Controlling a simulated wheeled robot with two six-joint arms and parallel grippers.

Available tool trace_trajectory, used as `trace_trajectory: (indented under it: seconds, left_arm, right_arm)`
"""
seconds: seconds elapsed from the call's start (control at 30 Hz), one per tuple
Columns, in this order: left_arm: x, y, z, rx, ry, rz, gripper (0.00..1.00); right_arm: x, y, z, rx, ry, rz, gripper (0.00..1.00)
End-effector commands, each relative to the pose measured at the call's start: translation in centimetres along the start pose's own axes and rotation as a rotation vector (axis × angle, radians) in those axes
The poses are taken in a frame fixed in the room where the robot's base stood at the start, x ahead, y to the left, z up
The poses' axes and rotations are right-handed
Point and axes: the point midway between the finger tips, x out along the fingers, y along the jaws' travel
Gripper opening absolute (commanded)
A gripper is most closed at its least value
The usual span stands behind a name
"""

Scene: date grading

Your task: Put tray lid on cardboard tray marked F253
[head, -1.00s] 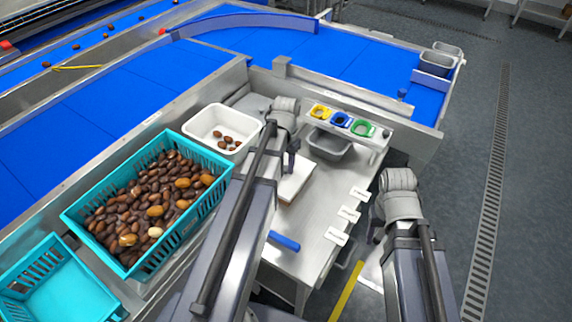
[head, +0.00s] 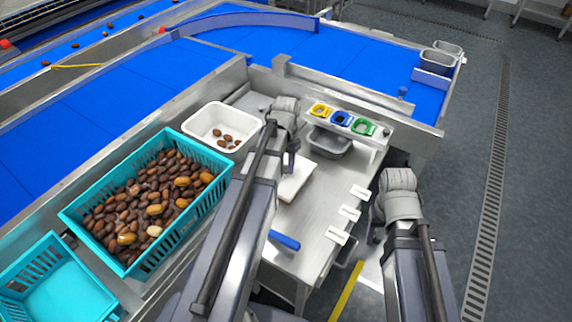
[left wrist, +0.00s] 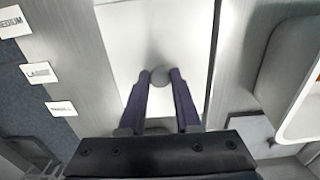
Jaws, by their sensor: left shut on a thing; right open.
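The tray lid (left wrist: 160,30) is a flat white panel with a round grey knob (left wrist: 160,76), seen from above in the left wrist view. The dark fingers of my left gripper (left wrist: 161,78) are shut on the knob. In the head view a white slab (head: 296,182), seemingly the lid, shows below my left gripper (head: 289,162), partly hidden by my arm. I cannot tell whether it touches what is under it. My right gripper (head: 376,226) is open at the steel table's right side, mostly hidden by its wrist. No cardboard tray or F253 mark is readable.
A white bin (head: 212,139) with a few dates and a teal crate (head: 68,218) full of dates stand left of the steel table (head: 315,215). Labels (head: 349,213) line its right edge. Coloured rings (head: 340,118) and a grey bin (head: 328,146) are behind.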

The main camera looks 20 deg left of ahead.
Motion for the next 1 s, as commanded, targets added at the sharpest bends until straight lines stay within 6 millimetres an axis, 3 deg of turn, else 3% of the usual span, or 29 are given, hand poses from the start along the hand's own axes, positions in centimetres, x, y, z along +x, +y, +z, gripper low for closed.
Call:
trace_trajectory:
  seconds: [0.33,0.37,0.4,0.63,0.83,1.0]
  left_arm:
    - [0.46,0.0,0.0,0.0,0.0,0.0,0.0]
    - [0.41,0.0,0.0,0.0,0.0,0.0,0.34]
    - [0.39,0.0,0.0,0.0,0.0,0.0,0.39]
    - [0.39,0.0,0.0,0.0,0.0,0.0,0.65]
    - [0.39,0.0,0.0,0.0,0.0,0.0,0.67]
    - [0.39,0.0,0.0,0.0,0.0,0.0,0.86]
  right_arm:
    - [0.46,-0.04,-0.03,0.0,0.0,0.0,0.57]
    - [0.41,-0.04,-0.02,0.0,0.0,0.0,0.57]
    - [0.39,-0.04,-0.02,0.0,0.0,0.0,0.57]
    - [0.38,-0.04,-0.02,0.0,0.0,0.0,0.57]
    - [0.38,-0.04,-0.02,0.0,0.0,0.0,0.57]
    - [0.39,-0.04,-0.02,0.0,0.0,0.0,0.57]
